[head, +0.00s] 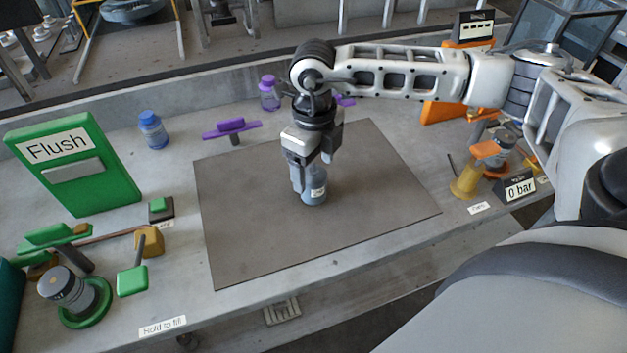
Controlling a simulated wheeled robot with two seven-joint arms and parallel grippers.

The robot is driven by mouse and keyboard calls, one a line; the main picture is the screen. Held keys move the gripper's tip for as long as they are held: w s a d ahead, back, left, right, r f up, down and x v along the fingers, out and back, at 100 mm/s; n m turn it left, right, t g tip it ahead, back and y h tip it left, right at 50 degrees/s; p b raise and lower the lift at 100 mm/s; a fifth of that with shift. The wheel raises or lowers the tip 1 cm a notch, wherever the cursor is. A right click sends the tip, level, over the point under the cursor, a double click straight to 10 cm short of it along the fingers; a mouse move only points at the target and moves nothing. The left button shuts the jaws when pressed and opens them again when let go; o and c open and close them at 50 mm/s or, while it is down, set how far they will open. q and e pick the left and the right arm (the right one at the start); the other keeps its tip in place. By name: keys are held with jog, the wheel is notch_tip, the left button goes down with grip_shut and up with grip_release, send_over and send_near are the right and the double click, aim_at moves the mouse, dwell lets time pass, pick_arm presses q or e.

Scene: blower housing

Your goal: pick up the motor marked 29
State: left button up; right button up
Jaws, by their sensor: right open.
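A small blue-grey rounded object (314,190) with a white label stands on the dark mat (240,235). Its label is too small to read, so I cannot tell whether it bears 29. My right gripper (312,180) points down over it, open, with its fingers around or just in front of the object's upper part. The fingers hide some of it, and I cannot tell whether they touch it. No marking 29 is legible anywhere. My left gripper is not in view.
A green "Flush" panel (75,165) and a grey cylinder in a green ring (66,284) stand left. A blue jar (152,130) and purple jar (269,93) stand behind. Orange fittings and a "0 bar" display (519,187) are right. The mat's front is clear.

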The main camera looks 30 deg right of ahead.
aim_at(313, 171)
notch_tip(313, 171, down, 3)
jog(key=shift+w+f, duration=0.15)
jog(key=c, duration=1.1)
jog(key=shift+c, duration=1)
